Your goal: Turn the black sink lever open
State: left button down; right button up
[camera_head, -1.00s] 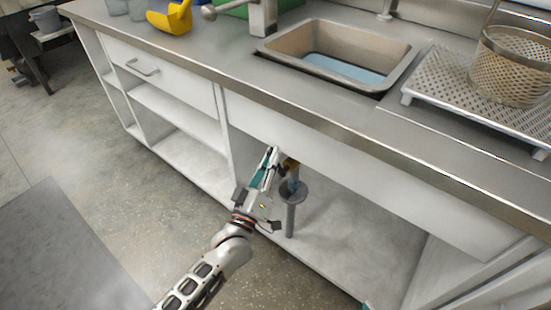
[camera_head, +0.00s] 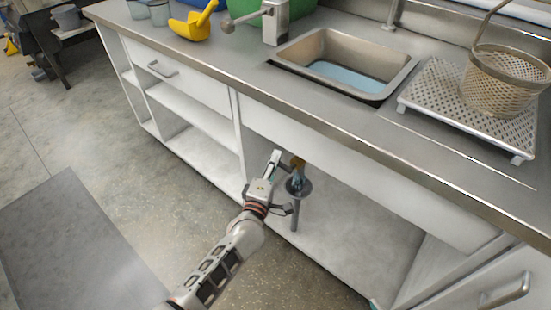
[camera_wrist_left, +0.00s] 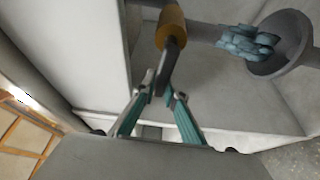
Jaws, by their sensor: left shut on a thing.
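The black sink lever (camera_wrist_left: 168,66) extends from an orange-brown valve fitting (camera_wrist_left: 171,24) in the left wrist view. The fitting also shows small under the counter in the head view (camera_head: 298,162). My left gripper (camera_wrist_left: 163,92) is closed around the lever's free end, with a teal-lined finger on each side. In the head view my left gripper (camera_head: 276,158) reaches into the open space below the sink, beside the drain pipe (camera_head: 295,215); the lever itself is hard to make out there. My right gripper is not in view.
A grey flange (camera_wrist_left: 284,44) with blue lumps sits close to the valve. The sink basin (camera_head: 344,62) holds bluish water. A wire basket (camera_head: 505,85) stands on a perforated rack (camera_head: 450,95).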

pick_arm(q)
jog(key=shift+f+n, duration=0.25)
jog(key=shift+n, duration=0.15)
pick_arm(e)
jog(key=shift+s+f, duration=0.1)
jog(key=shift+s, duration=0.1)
pick_arm(q)
jog(key=shift+s+f+g, duration=0.1)
jog(key=shift+g, duration=0.2)
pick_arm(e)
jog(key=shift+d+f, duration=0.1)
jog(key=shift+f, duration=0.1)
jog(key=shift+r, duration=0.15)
pick_arm(q)
jog(key=c, duration=2)
grip_release()
jog(key=shift+c, duration=0.2)
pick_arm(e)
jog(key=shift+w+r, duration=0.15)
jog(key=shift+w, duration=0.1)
pick_arm(q)
jog(key=v, duration=1.2)
jog(key=shift+d, duration=0.1)
